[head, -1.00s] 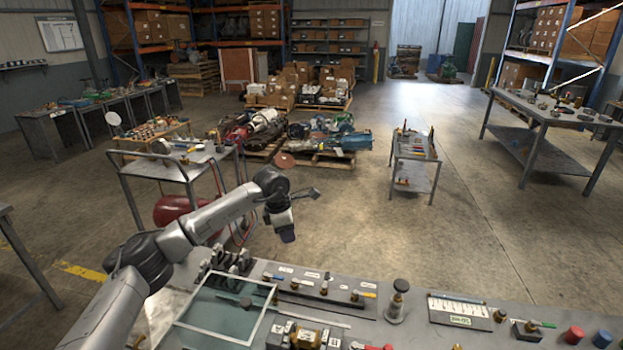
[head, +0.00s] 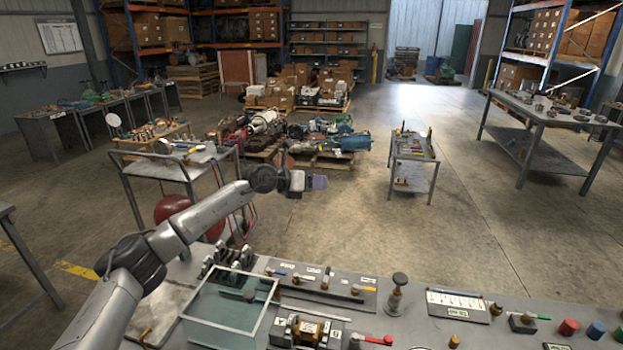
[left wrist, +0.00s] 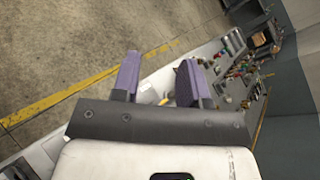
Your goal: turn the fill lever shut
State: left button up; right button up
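Several levers on the bench could be the fill lever; the labels are too small to read. A strip plate (head: 318,297) carries small levers with blue, white and yellow handles. A red-handled valve (head: 373,340) stands nearer, and a green-handled lever (head: 528,317) stands at the right. My left gripper (head: 319,182) is in the air beyond the bench's far edge, pointing right, clear of all levers. In the left wrist view its two purple fingers (left wrist: 158,80) are apart with nothing held between them. My right gripper is not in view.
A glass-walled box (head: 225,312) stands on the bench left of the red-handled valve. A dark-knobbed post (head: 397,292) rises right of the strip plate. A scale plate (head: 458,305) and red and blue knobs are farther right. A cart (head: 180,165) stands behind my left arm.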

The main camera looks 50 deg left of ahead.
pick_arm(q)
jog(key=shift+s+a+r+n+t, duration=0.1)
jog(key=shift+a+r+n+t, duration=0.3)
jog(key=shift+r+n+t, duration=0.35)
jog(key=shift+r, duration=0.15)
